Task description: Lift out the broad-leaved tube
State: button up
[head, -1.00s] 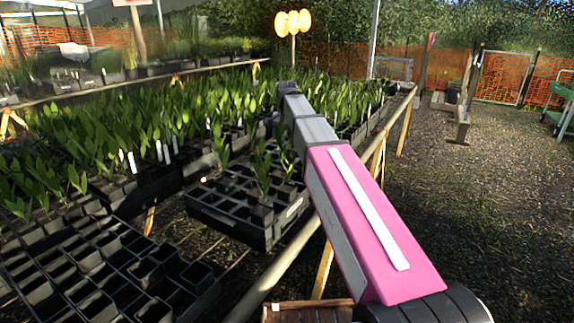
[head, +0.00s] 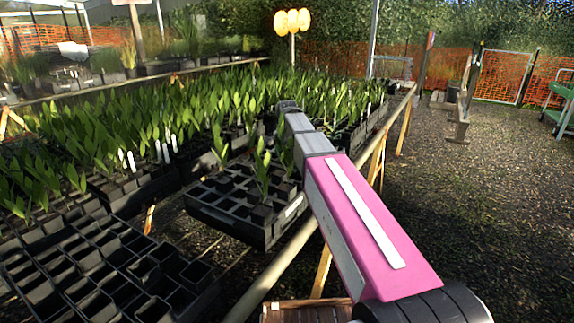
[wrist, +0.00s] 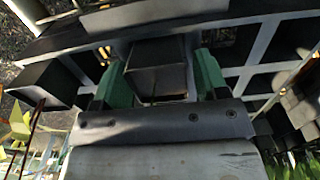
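A black crate (head: 262,236) holds a few leafy seedlings in square tubes. One plant (head: 262,175) stands near its front right corner, another (head: 220,148) at its back left, and a third shows partly beside my arm. I cannot tell from leaf width which is the broad-leaved one. In the wrist view, my gripper (wrist: 162,78) has its green fingers on either side of a dark square tube (wrist: 160,66), seemingly with a small gap. Any plant in that tube is hidden. My gripper is hidden behind my arm in the head view.
A neighbouring tube (wrist: 45,84) with leaves stands close to the left finger in the wrist view. Dense trays of seedlings (head: 160,125) fill the bench behind and left. Empty tubes (head: 90,265) lie at front left. A bench rail (head: 285,265) runs beside the crate; gravel lies right.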

jog(key=c, duration=0.6)
jog(key=shift+c, duration=0.3)
jog(key=shift+r, duration=0.15)
